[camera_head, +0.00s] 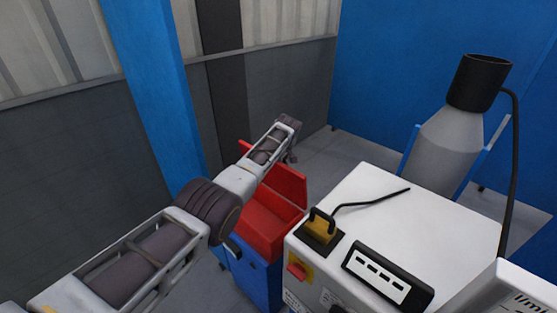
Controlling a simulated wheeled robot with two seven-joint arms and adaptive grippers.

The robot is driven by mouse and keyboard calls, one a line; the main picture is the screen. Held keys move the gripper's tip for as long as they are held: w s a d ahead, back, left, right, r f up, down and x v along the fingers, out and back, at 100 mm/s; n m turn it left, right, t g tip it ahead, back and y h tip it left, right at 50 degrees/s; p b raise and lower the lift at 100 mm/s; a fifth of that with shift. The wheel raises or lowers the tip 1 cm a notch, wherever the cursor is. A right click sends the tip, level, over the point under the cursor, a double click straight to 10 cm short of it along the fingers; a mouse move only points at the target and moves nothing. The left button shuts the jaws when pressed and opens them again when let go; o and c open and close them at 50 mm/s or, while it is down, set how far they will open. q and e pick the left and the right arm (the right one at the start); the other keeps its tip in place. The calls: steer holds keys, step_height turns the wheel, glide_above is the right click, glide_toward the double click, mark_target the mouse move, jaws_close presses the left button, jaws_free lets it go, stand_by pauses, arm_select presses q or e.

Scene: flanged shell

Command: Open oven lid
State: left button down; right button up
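My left arm comes in from the lower left and reaches up to the middle of the view. Its far end is a dark joint, with a small dark part that may be my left gripper (291,156) hanging below it. Whether it is open or shut cannot be made out. A red box (268,222) with a raised red panel (287,186) at its far side sits on a blue base (254,275). My arm passes over it and hides part of it. I cannot tell for sure which thing is the oven. My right gripper is not in view.
A white machine (400,226) with a yellow-and-black handle (320,228), a cable and a black-framed panel (387,276) stands right of the red box. A grey-and-black funnel-shaped vessel (447,150) stands behind it. A blue post (158,90) and walls close off the back. Some grey floor (345,155) is clear.

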arm_select(q)
steer(key=shift+r, duration=0.1)
steer(key=c, duration=1.5)
jaws_free()
steer(key=shift+r, duration=0.15)
steer(key=shift+s+d+r, duration=0.15)
steer(key=shift+s+r, duration=0.1)
steer(key=shift+r, duration=0.2)
steer(key=shift+v, duration=5.25)
